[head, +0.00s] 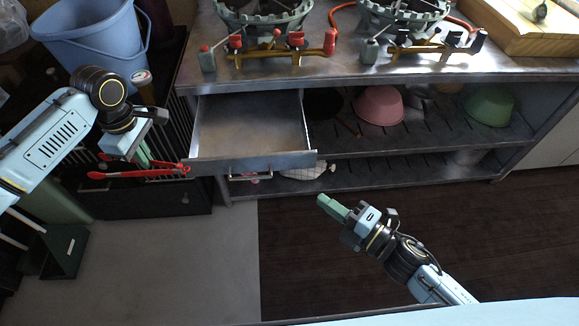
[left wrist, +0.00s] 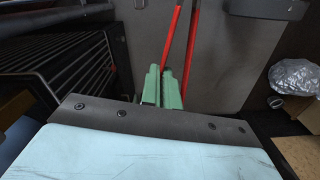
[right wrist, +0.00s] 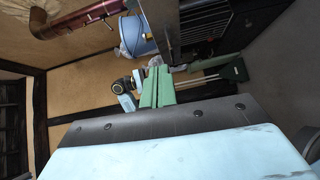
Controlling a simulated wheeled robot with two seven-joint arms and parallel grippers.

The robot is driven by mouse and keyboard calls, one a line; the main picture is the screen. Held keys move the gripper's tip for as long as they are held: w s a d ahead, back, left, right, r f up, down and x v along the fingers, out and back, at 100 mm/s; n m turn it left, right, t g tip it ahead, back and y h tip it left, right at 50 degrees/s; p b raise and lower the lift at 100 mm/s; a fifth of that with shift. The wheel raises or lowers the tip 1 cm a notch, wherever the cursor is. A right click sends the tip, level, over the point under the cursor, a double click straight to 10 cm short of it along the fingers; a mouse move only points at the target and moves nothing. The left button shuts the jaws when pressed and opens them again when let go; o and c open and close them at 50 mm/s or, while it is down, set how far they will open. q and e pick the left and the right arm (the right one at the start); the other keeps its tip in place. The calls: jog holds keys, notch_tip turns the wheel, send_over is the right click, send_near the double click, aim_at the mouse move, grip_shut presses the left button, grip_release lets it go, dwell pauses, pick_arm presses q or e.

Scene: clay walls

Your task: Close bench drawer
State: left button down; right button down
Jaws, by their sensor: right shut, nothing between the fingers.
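The bench drawer (head: 248,125) is pulled out of the metal bench, and its inside looks empty. Its front panel (head: 262,162) faces me. My left gripper (head: 145,160) is left of the drawer, overlapping red tongs (head: 160,172) in the head view. The left wrist view shows its fingers (left wrist: 162,88) close together, with the red tongs (left wrist: 190,50) just past the tips; whether they are gripped is unclear. My right gripper (head: 328,203) is shut and empty, in front of the drawer and to its right, apart from it. Its fingers also show in the right wrist view (right wrist: 157,88).
The bench top (head: 290,68) carries two burners. A pink bowl (head: 380,105) and a green bowl (head: 489,106) sit on the shelf under it. A blue bucket (head: 95,45) stands at upper left above a black unit (head: 140,200). The floor before the drawer is clear.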

pick_arm(q)
jog(key=shift+a+f, duration=0.1)
jog(key=shift+f, duration=0.05)
jog(key=shift+f+b, duration=0.75)
pick_arm(e)
send_near(277, 157)
jog(key=a, duration=0.4)
pick_arm(q)
jog(key=shift+f+b, duration=0.45)
pick_arm(e)
jog(key=w, duration=0.3)
jog(key=shift+w+f+n+y, duration=0.2)
jog(key=shift+n+y, duration=0.1)
jog(key=shift+n, duration=0.1)
jog(key=shift+w+r, duration=0.1)
jog(key=shift+w, duration=0.35)
